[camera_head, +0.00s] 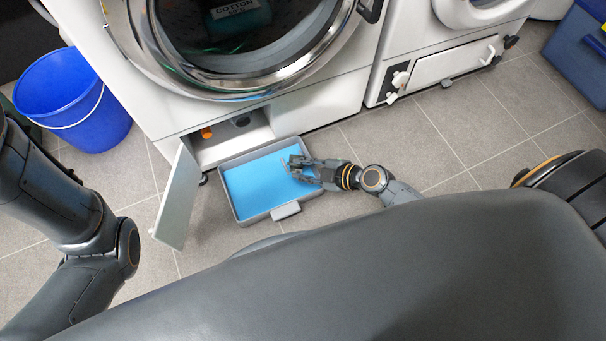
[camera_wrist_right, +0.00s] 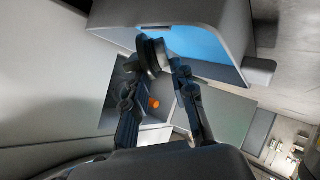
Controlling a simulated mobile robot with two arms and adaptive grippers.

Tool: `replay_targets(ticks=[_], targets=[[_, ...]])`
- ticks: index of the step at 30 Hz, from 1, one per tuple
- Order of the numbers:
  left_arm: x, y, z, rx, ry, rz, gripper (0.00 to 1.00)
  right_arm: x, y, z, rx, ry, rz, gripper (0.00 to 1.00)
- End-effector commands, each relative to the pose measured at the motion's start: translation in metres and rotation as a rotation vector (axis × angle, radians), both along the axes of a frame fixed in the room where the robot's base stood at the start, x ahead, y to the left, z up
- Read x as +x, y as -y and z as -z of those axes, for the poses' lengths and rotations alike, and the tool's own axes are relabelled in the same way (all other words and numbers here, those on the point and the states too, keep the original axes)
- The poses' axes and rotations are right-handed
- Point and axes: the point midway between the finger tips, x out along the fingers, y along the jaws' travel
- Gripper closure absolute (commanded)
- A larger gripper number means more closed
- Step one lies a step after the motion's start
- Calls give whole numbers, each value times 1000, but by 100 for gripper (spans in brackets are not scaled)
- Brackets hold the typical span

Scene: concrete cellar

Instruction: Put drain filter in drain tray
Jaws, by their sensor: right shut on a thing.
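The drain tray (camera_head: 283,211) is a grey, shallow box with a blue inside, on the floor in front of the washing machine's open hatch. It also shows at the top of the right wrist view (camera_wrist_right: 120,14). My right gripper (camera_head: 293,166) is over the tray's right part. In the right wrist view, my right gripper (camera_wrist_right: 156,66) is shut on the drain filter (camera_wrist_right: 150,50), a dark, round-ended piece between the fingertips. The head view does not show the filter clearly. My left arm comes in at the left, but its gripper is out of view.
The hatch door (camera_head: 177,198) stands open left of the tray. An orange part (camera_head: 206,133) sits inside the hatch opening. A blue bucket (camera_head: 72,100) stands at the left, and a blue box (camera_head: 580,50) at the far right.

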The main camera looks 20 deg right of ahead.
Motion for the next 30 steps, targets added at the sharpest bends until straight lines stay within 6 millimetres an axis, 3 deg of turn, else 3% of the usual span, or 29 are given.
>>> replay_targets(ticks=[1,5,18,19,20,30], targets=[[-2,0,10,-1,7,1,60,1,0,14,1,-1,3,100],[-1,0,25,-1,3,1,60,1,0,32,2,0,3,100],[-1,0,29,0,4,0,60,1,0,35,-1,1,0,100],[-1,0,27,0,4,0,60,0,0,34,0,1,1,69],[-1,0,26,0,4,1,60,0,0,33,0,1,1,65],[-1,0,24,1,3,1,60,0,0,31,1,0,1,65]])
